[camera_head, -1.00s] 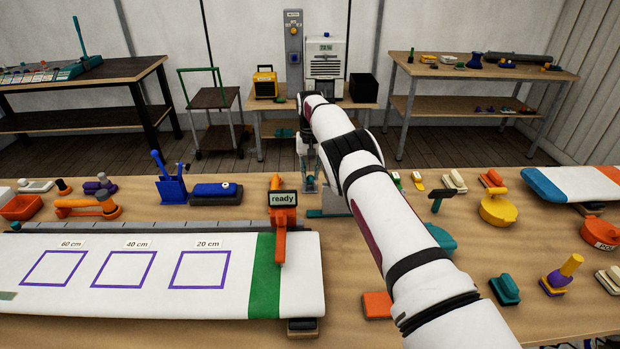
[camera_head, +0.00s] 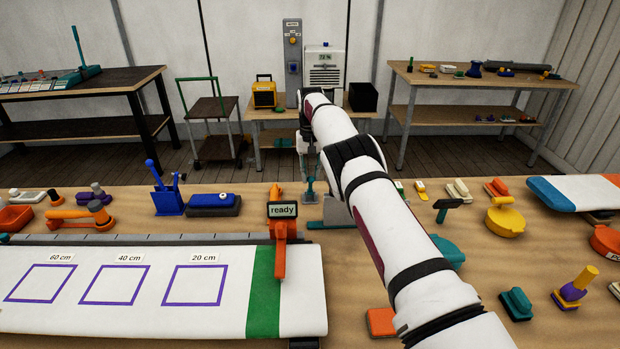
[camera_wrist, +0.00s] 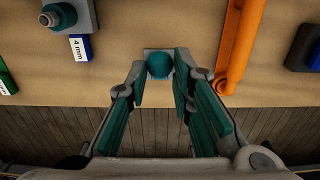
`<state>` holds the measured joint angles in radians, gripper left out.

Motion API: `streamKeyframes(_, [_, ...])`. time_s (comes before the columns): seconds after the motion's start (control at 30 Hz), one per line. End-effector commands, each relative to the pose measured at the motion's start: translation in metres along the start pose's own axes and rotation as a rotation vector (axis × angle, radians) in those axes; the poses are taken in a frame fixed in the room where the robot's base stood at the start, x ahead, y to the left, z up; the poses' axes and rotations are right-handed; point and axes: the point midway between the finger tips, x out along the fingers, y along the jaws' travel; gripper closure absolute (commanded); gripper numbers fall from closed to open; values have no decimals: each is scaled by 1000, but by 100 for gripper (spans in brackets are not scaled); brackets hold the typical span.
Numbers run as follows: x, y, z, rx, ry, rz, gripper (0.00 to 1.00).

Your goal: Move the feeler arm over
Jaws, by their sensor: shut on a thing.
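My gripper (camera_wrist: 159,78) is shut on a round teal knob (camera_wrist: 159,64) over the far edge of the workbench. The knob sits above a small pale plate in the wrist view. In the head view my gripper (camera_head: 310,180) is small and partly hidden by my arm, near a teal stand (camera_head: 318,225). An orange arm with a "ready" display (camera_head: 281,211) reaches over the green band of a white panel, left of my gripper. Its orange bar also shows in the wrist view (camera_wrist: 239,45), apart from my fingers. I cannot tell which part is the feeler arm.
The white panel (camera_head: 130,310) has purple squares marked 60, 40 and 20 cm. A dark blue block (camera_head: 213,203) lies left of the orange arm. A block marked 4 mm (camera_wrist: 80,45) is near my gripper. Several small tools stand on the right of the workbench (camera_head: 470,270).

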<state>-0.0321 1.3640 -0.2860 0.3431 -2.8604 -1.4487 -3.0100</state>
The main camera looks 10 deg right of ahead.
Motion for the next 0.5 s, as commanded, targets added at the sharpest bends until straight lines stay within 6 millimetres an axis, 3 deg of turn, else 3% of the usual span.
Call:
streamKeyframes(0.13, [-4,-5,-8,-4,6,-8,94])
streamKeyframes(0.5, [-6,-5,-8,-5,4,-8,94])
